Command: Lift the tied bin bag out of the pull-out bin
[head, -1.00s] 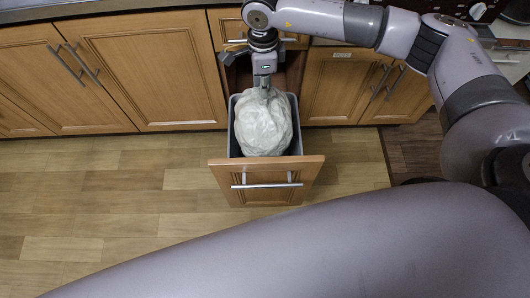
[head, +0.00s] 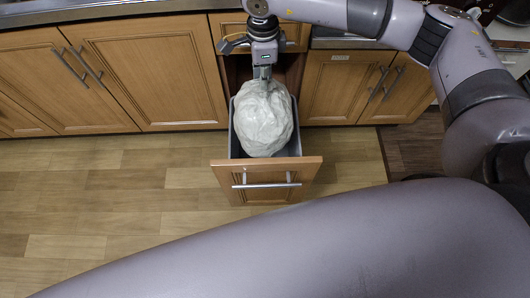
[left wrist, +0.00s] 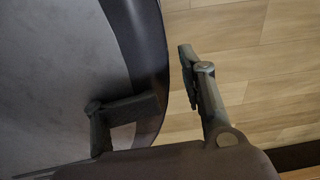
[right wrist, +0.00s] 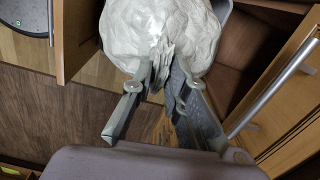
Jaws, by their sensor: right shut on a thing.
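The white tied bin bag (head: 263,122) hangs below my right gripper (head: 264,76) in the head view, over the pull-out bin (head: 236,146). My right gripper is shut on the top of the bag; in the right wrist view the fingers (right wrist: 160,82) pinch its gathered neck, and the bag (right wrist: 150,25) bulges beyond them. The bag covers most of the bin's opening; how much of it is still inside the bin is hard to tell. My left gripper (left wrist: 150,85) shows only in the left wrist view, its fingers wide apart with nothing between them.
The pull-out's wooden front (head: 267,181) with a bar handle stands out from the cabinets. Closed cabinet doors flank it on the left (head: 145,75) and right (head: 340,85). The wooden floor (head: 110,195) in front and to the left is clear.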

